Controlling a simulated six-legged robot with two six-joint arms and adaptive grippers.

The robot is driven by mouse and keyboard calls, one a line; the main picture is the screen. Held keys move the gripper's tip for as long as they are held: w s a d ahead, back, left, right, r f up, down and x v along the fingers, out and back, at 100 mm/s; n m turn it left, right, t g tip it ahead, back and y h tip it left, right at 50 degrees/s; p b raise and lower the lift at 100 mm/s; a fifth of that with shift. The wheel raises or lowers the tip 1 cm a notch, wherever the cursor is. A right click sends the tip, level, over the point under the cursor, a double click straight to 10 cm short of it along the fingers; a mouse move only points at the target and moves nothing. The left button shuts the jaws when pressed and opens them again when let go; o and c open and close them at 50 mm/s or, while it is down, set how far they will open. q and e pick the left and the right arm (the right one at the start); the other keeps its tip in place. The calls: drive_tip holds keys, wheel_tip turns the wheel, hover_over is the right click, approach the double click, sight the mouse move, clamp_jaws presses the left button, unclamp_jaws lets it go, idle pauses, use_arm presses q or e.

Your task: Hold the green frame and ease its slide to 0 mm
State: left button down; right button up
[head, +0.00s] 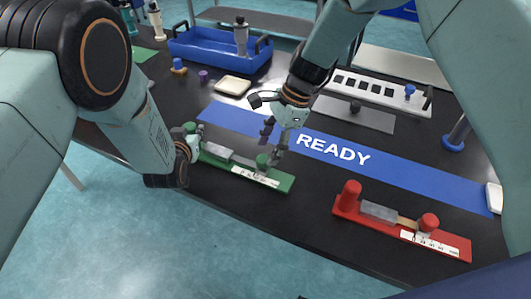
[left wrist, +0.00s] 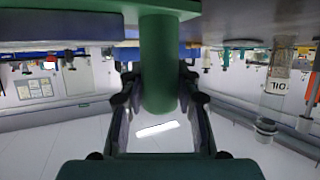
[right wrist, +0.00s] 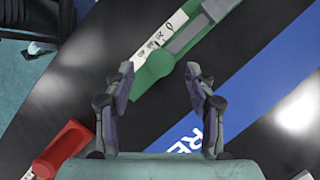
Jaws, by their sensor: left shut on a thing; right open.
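The green frame (head: 284,184) lies on the black table near its front edge, with a grey slide bar (head: 216,152) and a white scale (head: 258,177). Its left green post (head: 189,127) is in my left gripper (head: 190,143), which is shut on it; the post shows between the fingers in the left wrist view (left wrist: 158,70). My right gripper (head: 270,137) is open above the green slide knob (head: 263,160). In the right wrist view the knob (right wrist: 160,63) appears between the open fingertips, with no contact visible. The slide's reading is too small to tell.
A red frame (head: 459,247) with a similar slide lies to the right. A blue strip marked READY (head: 400,172) crosses the table behind. A blue tray (head: 195,52), a white pad (head: 233,86) and a grey plate (head: 335,110) stand further back.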

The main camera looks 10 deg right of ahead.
sight(263, 164)
drive_tip(key=shift+x, duration=1.4)
clamp_jaws()
drive_tip(key=shift+w, duration=0.1)
